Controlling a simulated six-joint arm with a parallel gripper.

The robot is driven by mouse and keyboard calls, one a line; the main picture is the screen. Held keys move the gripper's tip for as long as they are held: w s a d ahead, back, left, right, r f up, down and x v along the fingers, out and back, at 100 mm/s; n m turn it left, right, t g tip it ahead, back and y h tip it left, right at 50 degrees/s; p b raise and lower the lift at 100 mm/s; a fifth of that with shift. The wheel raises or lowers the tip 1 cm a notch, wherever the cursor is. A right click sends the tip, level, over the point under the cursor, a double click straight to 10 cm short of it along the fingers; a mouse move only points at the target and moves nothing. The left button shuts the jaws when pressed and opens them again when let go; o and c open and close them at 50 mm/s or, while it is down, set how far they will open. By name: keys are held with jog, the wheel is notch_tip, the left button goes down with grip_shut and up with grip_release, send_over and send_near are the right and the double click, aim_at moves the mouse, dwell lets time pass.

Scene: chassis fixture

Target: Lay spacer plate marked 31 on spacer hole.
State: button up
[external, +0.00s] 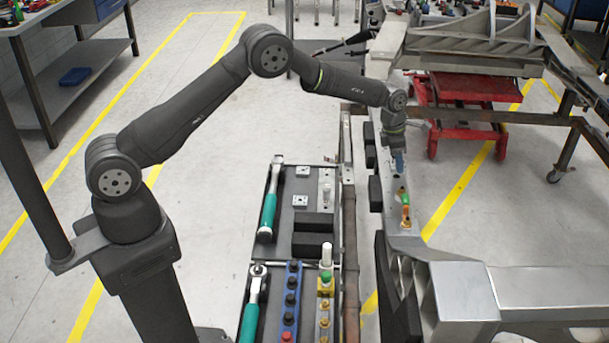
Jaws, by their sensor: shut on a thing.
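My gripper (398,160) points down over the chassis rail in the middle right of the external view. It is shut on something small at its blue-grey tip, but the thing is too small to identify. Two light square plates with holes lie in the dark tray: one plate (303,172) at the back and one plate (300,201) just in front of it. Their markings are too small to read, so I cannot tell where plate 31 is. The chassis rail (412,242) runs below my gripper. I cannot make out the spacer hole.
A green and orange piece (406,213) stands on the rail in front of my gripper. The tray (283,222) holds a teal-handled wrench (269,205) and black blocks (318,222). A second tray nearer the camera holds a blue strip (291,300) of dark knobs. A red lift (470,115) stands behind.

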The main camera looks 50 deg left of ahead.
jog(key=shift+x, duration=1.15)
jog(key=shift+s+a+f, duration=0.2)
jog(key=shift+f, duration=0.25)
jog(key=o, duration=1.3)
jog(key=shift+o, duration=0.2)
jog(key=shift+w+d+r+v, duration=0.1)
jog(key=shift+w+d+v, duration=0.15)
jog(key=shift+v, duration=1.2)
jog(key=shift+w+d+r+v, duration=0.1)
jog(key=shift+w+d+v, duration=0.1)
jog(key=shift+v, duration=1.3)
jog(key=shift+w+d+v, duration=0.25)
jog(key=shift+v, duration=1.2)
jog(key=shift+s+a+f+x, duration=0.1)
jog(key=shift+s+a+x, duration=0.1)
jog(key=shift+x, duration=1.15)
jog(key=shift+s+a+f+x, duration=0.1)
jog(key=shift+s+a+x, duration=0.15)
jog(key=shift+x, duration=1.15)
jog(key=shift+s+a+x, duration=0.2)
jog(key=shift+x, duration=1.15)
